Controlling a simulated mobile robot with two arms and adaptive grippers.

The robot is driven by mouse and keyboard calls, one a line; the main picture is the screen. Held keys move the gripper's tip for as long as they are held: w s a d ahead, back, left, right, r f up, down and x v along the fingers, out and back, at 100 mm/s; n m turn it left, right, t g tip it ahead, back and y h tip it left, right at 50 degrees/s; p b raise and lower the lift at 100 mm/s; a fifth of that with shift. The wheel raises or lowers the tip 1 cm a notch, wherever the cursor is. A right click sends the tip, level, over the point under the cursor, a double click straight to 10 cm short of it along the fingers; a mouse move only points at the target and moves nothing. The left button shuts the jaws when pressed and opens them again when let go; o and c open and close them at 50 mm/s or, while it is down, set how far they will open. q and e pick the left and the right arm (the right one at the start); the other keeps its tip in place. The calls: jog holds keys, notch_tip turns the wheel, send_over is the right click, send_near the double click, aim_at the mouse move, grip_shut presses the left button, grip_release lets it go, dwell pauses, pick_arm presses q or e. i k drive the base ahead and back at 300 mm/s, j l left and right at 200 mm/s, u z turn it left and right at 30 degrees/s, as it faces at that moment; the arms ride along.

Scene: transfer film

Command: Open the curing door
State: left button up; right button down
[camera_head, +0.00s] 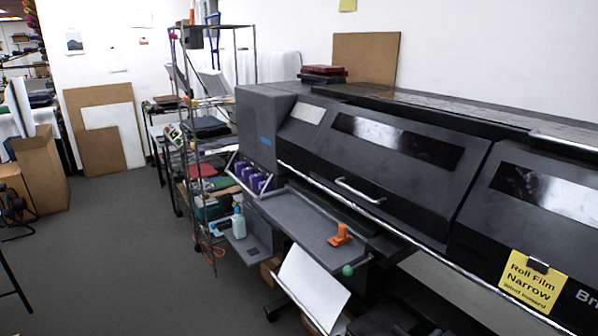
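A large dark grey film printer (262,120) runs along the wall from the middle to the right edge. Its front has a wide sloped door (400,165) with a long dark window and a silver handle (360,190) low on it. This door looks shut. A second sloped door (500,215) with a dark window sits to its right, also looks shut, and is cut off by the frame edge. No label shows which one is the curing door. Neither of my grippers is in view.
A grey shelf (290,212) juts out below the doors, with an orange tool (340,235) on it. A white sheet (312,287) slopes below. A wire rack (205,150) stands left. Grey floor (120,260) is clear at left.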

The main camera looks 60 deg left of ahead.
aim_at(420, 174)
jog(key=u, duration=1.35)
